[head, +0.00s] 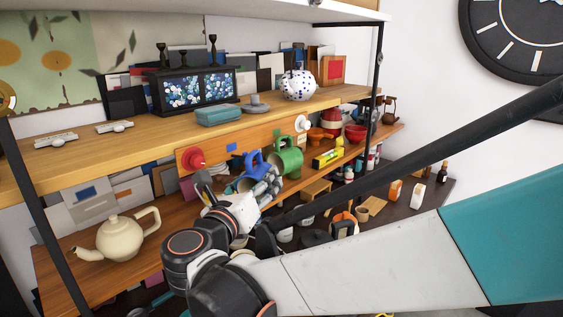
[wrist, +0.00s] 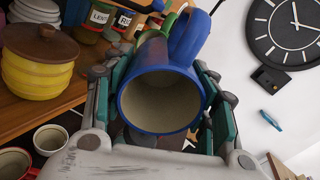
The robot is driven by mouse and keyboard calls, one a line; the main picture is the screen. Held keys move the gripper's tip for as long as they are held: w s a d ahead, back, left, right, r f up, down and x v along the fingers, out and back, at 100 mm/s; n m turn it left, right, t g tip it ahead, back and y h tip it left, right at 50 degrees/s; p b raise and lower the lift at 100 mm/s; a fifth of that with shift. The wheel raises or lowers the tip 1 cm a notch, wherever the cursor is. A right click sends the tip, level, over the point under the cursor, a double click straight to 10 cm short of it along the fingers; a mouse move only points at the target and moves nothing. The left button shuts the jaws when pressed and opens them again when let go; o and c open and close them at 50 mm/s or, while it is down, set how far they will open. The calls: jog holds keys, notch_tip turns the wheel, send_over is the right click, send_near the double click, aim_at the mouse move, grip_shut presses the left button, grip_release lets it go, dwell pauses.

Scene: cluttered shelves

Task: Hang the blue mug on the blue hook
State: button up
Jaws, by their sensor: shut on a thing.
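The blue mug (head: 251,168) is held in my gripper (head: 262,187) in front of the orange board in the head view. In the wrist view the blue mug (wrist: 160,100) sits between the two green-padded fingers of my gripper (wrist: 165,115). Its open mouth faces the camera and its handle points up and right. A small blue patch (head: 231,147) on the orange board (head: 215,149), left of and above the mug, looks like the blue hook's mount. I cannot make out its peg. The mug appears apart from this patch.
A green mug (head: 287,160) is at the board, close right of the blue mug. A red round thing (head: 193,159) is on the board's left. A cream teapot (head: 119,237) stands on the lower left shelf. The upper wooden shelf (head: 150,137) runs above the board.

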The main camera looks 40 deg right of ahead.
jog(key=shift+w+a+f+b, duration=0.1)
jog(key=shift+w+f+b, duration=0.25)
jog(key=shift+w, duration=0.55)
jog(key=shift+w+a+f+b, duration=0.1)
jog(key=shift+w+b, duration=0.3)
jog(key=shift+w, duration=0.55)
jog(key=shift+w+a+f+b, duration=0.1)
jog(key=shift+w+f+b, duration=0.25)
jog(key=shift+w, duration=0.55)
jog(key=o, duration=1.1)
jog(key=shift+o, duration=0.2)
